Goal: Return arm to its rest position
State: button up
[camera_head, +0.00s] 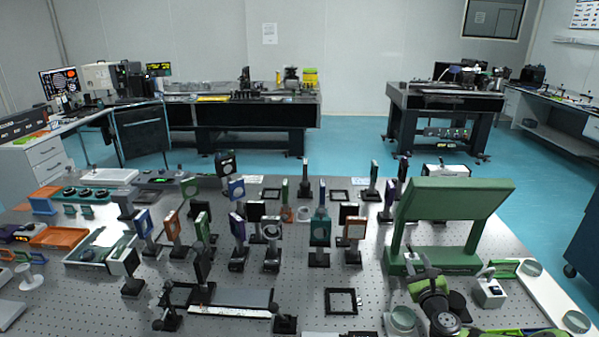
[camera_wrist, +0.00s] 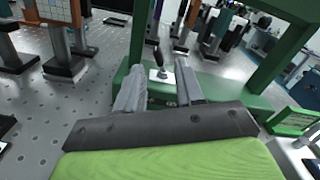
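My arm (camera_head: 440,305) shows at the lower right of the head view, low over the table's front part. My gripper (camera_wrist: 159,74) shows in the wrist view with its two grey fingers spread apart. It is open, and I see nothing held between the fingers. A small white block with a black knob (camera_wrist: 161,76) appears between the fingertips, beyond them. The green stand (camera_head: 450,205) with its slanted board rises just behind my gripper in the head view. Its green frame (camera_wrist: 135,50) surrounds the view ahead of the fingers; whether they touch it I cannot tell.
The perforated optical table (camera_head: 240,295) carries many upright mounted optics across its middle. A white switch box (camera_head: 488,290) stands right of my arm, and a round glass dish (camera_head: 403,318) lies to its left. A black square frame (camera_head: 342,301) lies further left.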

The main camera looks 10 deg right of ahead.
jog(key=w+a+r+n+g+y, duration=0.1)
jog(key=w+a+r+n+y, duration=0.2)
jog(key=a+n, duration=0.4)
jog(key=a+r+n+g+y, duration=0.1)
jog(key=a+r+n+y, duration=0.2)
jog(key=a+n+y, duration=0.35)
jog(key=s+a+r+n+g, duration=0.25)
jog(key=a+n, duration=0.25)
jog(key=a, duration=0.3)
jog(key=s+a+r+n+g, duration=0.1)
jog(key=s+a+n+g, duration=0.35)
jog(key=a, duration=0.25)
jog(key=s+a+r+n+g+h, duration=0.1)
jog(key=s+r+n, duration=0.1)
jog(key=s, duration=0.8)
jog(key=s+a+r+n+g+h, duration=0.1)
jog(key=s+n, duration=0.4)
jog(key=s, duration=0.5)
jog(key=s+a+r+n+h, duration=0.1)
jog(key=s+r+n+h, duration=0.2)
jog(key=s, duration=0.7)
notch_tip(320, 180, up, 2)
jog(key=shift+s+r+n+g+p, duration=0.1)
jog(key=shift+s+n+g+p, duration=0.25)
jog(key=shift+n, duration=0.25)
